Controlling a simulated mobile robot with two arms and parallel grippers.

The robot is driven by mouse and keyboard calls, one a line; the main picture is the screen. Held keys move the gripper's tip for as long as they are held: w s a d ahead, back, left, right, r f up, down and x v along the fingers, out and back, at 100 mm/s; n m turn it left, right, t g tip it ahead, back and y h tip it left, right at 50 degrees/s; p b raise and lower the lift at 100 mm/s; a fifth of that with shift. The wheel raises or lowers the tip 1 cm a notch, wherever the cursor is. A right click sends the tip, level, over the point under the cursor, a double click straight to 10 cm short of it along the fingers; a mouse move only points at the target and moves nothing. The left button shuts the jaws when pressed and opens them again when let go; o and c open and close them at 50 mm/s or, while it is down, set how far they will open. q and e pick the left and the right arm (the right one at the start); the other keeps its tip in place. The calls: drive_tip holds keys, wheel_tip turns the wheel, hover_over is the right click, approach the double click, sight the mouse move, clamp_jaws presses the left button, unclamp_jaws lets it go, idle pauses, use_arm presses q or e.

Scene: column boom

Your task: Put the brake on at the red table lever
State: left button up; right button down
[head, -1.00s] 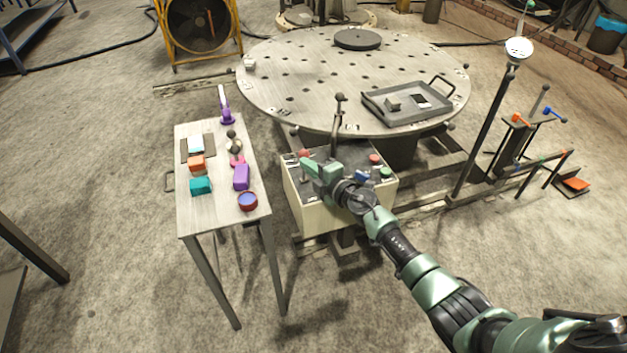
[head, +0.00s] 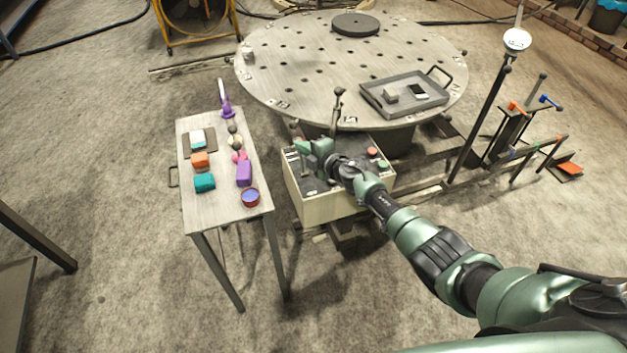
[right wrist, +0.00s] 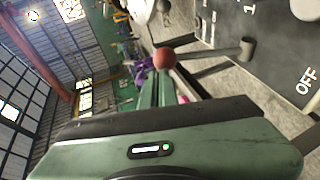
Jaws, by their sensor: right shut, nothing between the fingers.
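The red lever shows in the right wrist view as a red ball knob (right wrist: 164,58) on a grey rod that runs to a pivot on a dark panel marked "1" and "OFF". In the head view my right gripper (head: 301,147) is over the left back part of the control box (head: 335,206) and covers much of the lever. Its fingers are shut and empty. In the right wrist view the fingertips (right wrist: 156,82) are close by the red knob; I cannot tell whether they touch it. My left gripper is not in view.
A red button (head: 372,152) and a green button (head: 382,165) are on the box's right. A tall black-knobbed lever (head: 338,105) stands behind the gripper. The round table (head: 300,55) carries a tray (head: 370,98). A side table (head: 222,215) with small blocks stands left.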

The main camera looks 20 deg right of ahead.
drive_tip(key=shift+w+f+b, duration=0.2)
drive_tip(key=shift+w+b, duration=0.25)
drive_tip(key=shift+w, duration=0.55)
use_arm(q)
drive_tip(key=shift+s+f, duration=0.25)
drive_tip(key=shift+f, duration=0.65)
use_arm(e)
drive_tip(key=shift+w+r, duration=0.15)
drive_tip(key=shift+r, duration=0.15)
drive_tip(key=shift+r, duration=0.2)
